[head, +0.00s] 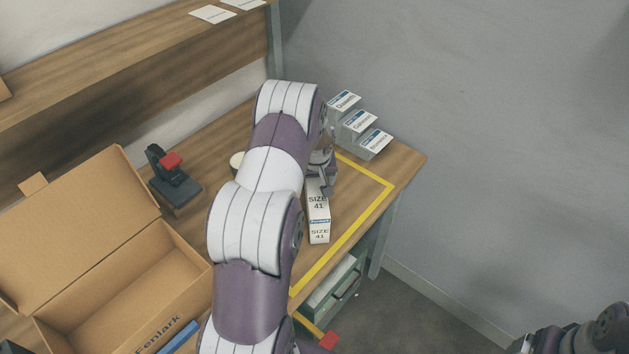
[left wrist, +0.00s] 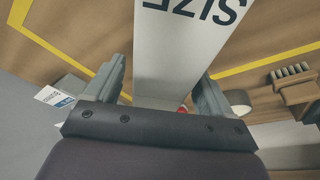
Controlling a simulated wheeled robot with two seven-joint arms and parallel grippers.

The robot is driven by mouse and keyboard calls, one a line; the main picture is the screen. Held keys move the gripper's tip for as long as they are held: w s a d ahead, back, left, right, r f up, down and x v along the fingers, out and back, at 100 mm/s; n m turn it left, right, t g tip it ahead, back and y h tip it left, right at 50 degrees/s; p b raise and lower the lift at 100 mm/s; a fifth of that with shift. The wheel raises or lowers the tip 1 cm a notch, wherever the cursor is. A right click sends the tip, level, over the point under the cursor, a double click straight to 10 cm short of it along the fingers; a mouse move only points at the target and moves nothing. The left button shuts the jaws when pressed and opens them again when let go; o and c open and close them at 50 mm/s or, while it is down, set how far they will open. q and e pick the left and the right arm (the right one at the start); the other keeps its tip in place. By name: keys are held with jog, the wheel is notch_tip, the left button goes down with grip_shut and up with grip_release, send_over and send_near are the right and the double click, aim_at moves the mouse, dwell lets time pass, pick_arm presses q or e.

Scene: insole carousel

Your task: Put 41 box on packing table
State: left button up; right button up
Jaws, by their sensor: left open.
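A white box marked "SIZE 41" (head: 318,222) lies on the wooden packing table (head: 372,205), inside the yellow tape outline (head: 345,238). My left gripper (head: 321,182) is at the far end of the box, partly hidden by my arm. In the left wrist view the box (left wrist: 180,45) reaches in between the two fingers of my left gripper (left wrist: 160,88). The fingers are apart, with a gap visible on each side of the box. My right gripper's fingers are not seen; only part of my right arm shows at the lower right of the head view.
An open cardboard carton (head: 95,290) stands at the left. A tape dispenser with a red part (head: 172,178) is behind it. Several grey holders with labels (head: 358,125) stand at the table's back right. A green drawer (head: 335,290) is below the table edge.

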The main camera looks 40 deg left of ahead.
pick_arm(q)
jog(key=v, duration=0.5)
jog(key=b+v, duration=0.1)
jog(key=v, duration=0.4)
jog(key=shift+s+d+r, duration=0.1)
jog(key=shift+s+d, duration=0.1)
jog(key=shift+d, duration=0.05)
jog(key=s+d+r+m+g+h, duration=0.1)
jog(key=s+d+m, duration=0.7)
jog(key=s+d, duration=1.1)
jog(key=shift+d+r+h, duration=0.3)
jog(key=shift+d+h, duration=0.05)
jog(key=shift+h, duration=0.25)
